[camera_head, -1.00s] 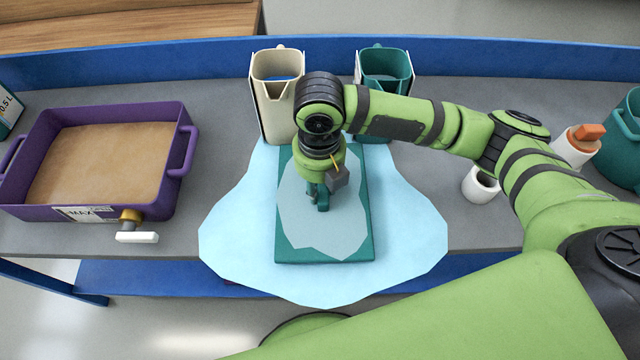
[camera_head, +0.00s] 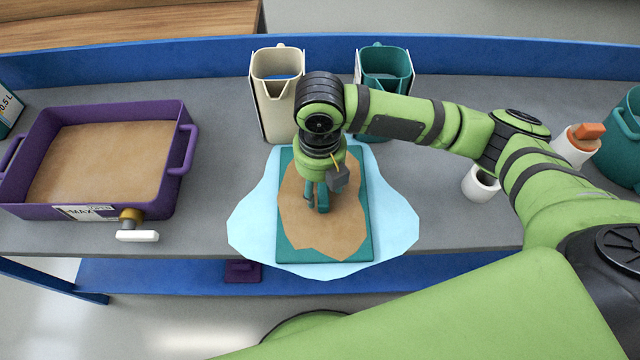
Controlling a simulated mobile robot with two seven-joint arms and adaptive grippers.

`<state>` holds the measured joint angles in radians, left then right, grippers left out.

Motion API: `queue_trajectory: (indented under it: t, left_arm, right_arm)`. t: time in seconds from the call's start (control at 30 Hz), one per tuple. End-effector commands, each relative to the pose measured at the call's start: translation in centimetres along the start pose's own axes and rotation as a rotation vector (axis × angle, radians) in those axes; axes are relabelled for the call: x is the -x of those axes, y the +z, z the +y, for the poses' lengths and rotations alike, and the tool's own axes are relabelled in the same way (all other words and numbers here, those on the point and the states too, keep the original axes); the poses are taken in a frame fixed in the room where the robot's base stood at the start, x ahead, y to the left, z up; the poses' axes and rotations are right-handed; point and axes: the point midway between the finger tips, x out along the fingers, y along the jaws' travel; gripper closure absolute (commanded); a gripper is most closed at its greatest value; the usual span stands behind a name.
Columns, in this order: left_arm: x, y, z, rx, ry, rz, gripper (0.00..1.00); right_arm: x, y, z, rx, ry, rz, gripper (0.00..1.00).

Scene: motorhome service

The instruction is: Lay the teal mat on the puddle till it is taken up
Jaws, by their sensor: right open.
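The teal mat (camera_head: 288,247) lies flat on the bench, over the middle of the light blue puddle (camera_head: 255,225). A brown patch (camera_head: 330,235) with an uneven outline covers much of the mat's top. The puddle shows around the mat on the left, right and front, and overhangs the bench's front edge a little in the picture. My right gripper (camera_head: 318,205) points down over the mat's upper middle, its jaws open. I cannot tell whether its fingertips touch the mat. My left gripper is out of view.
A purple tray (camera_head: 185,120) with brown contents stands at left, its tap at the front. A cream jug (camera_head: 272,115) and a teal jug (camera_head: 385,62) stand behind the mat. A white cup (camera_head: 480,185) and an orange-topped white cylinder (camera_head: 575,148) are at right.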

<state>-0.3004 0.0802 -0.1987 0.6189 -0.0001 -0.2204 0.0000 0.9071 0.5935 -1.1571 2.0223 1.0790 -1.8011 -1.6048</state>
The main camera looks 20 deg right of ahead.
Motion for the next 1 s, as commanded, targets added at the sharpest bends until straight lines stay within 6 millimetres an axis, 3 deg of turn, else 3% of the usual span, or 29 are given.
queue_trajectory:
  t: [0.3, 0.5, 0.7, 1.0]
  left_arm:
    - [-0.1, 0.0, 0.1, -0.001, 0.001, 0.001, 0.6]
    - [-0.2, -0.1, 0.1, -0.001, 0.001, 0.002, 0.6]
    - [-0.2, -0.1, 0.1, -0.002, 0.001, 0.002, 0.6]
    - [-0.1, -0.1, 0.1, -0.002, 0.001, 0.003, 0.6]
  right_arm:
    - [6.8, 0.1, 0.1, 0.002, 0.004, -0.006, 0.45]
    - [9.9, 0.1, 0.1, 0.001, 0.003, -0.003, 0.45]
    - [11.1, 0.0, 0.1, 0.001, 0.002, 0.0, 0.45]
    - [11.1, 0.0, 0.1, 0.001, 0.002, 0.0, 0.45]
